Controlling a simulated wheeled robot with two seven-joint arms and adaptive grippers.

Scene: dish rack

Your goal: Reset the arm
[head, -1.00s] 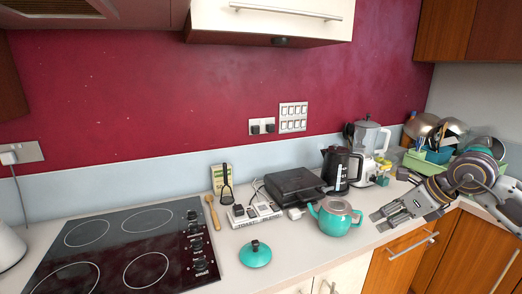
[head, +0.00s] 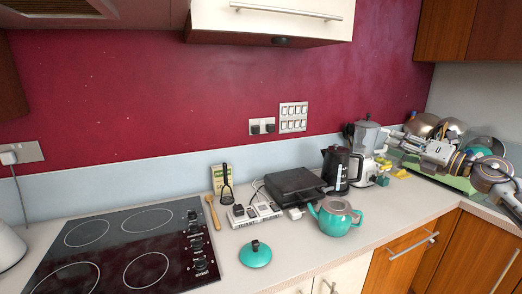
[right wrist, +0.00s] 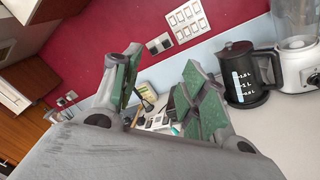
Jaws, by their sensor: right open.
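My right gripper (head: 402,137) is at the right of the head view, in front of the dish rack and raised above the counter. In the right wrist view its two green-padded fingers (right wrist: 162,82) are spread apart with nothing between them. My right arm comes in from the right edge and hides part of the rack. My left gripper is not in view.
A green dish rack (head: 452,181) with metal bowls is in the right corner. A teal teapot (head: 335,222), its lid (head: 256,254), a black kettle (head: 337,168), a blender (head: 367,140) and a black grill (head: 294,186) stand on the counter. The front right counter is clear.

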